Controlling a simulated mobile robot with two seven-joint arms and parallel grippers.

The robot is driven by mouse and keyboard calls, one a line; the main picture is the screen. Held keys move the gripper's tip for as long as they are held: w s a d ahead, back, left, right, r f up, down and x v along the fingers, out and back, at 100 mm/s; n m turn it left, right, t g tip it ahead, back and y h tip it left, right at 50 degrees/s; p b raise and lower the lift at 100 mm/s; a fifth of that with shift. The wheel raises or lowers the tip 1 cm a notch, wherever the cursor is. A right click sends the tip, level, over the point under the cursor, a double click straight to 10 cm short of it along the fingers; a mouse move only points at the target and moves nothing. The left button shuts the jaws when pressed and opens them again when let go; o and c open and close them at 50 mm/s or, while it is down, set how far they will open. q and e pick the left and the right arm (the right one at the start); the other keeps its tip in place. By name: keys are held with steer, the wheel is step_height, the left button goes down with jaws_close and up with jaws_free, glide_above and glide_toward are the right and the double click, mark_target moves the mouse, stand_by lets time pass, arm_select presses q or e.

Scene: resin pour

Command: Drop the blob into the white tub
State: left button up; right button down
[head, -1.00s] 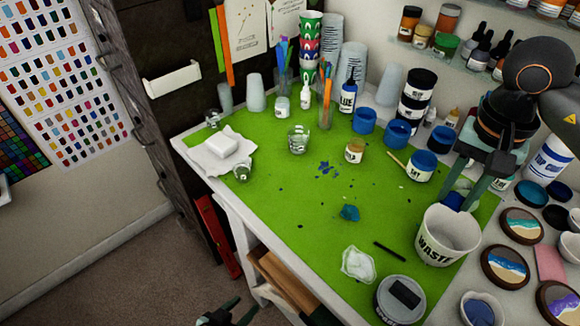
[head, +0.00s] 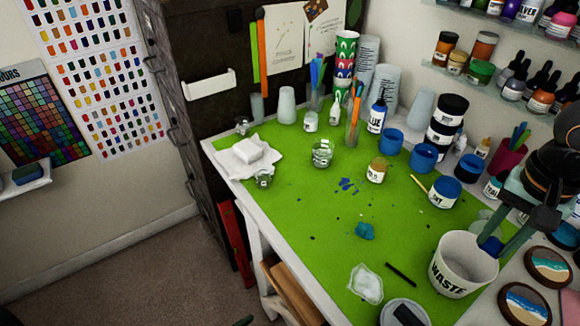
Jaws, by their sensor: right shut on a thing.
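The white tub (head: 450,274), marked WASTE, stands upright on the right front of the green mat. My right gripper (head: 493,244) is shut on a dark blue blob (head: 490,246) at the right back part of the tub's mouth. The blob's lower end shows against the tub's inner wall; I cannot tell whether it touches the wall. Only a dark sliver that may be my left gripper (head: 243,321) shows at the bottom edge.
A crumpled clear piece (head: 366,284), a black stick (head: 401,274) and a lidded jar (head: 402,314) lie near the tub. Round painted coasters (head: 548,265) are at its right. Blue-lidded jars (head: 444,191) stand behind it. The mat's middle (head: 310,215) is mostly clear.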

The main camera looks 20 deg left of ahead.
mark_target(489, 250)
steer(key=shift+f+b, duration=0.8)
steer(key=shift+f, duration=1.15)
steer(key=c, duration=0.5)
jaws_free()
step_height(489, 250, up, 13)
steer(key=shift+f+p, duration=0.2)
steer(key=shift+p, duration=0.65)
steer(key=shift+s, duration=0.1)
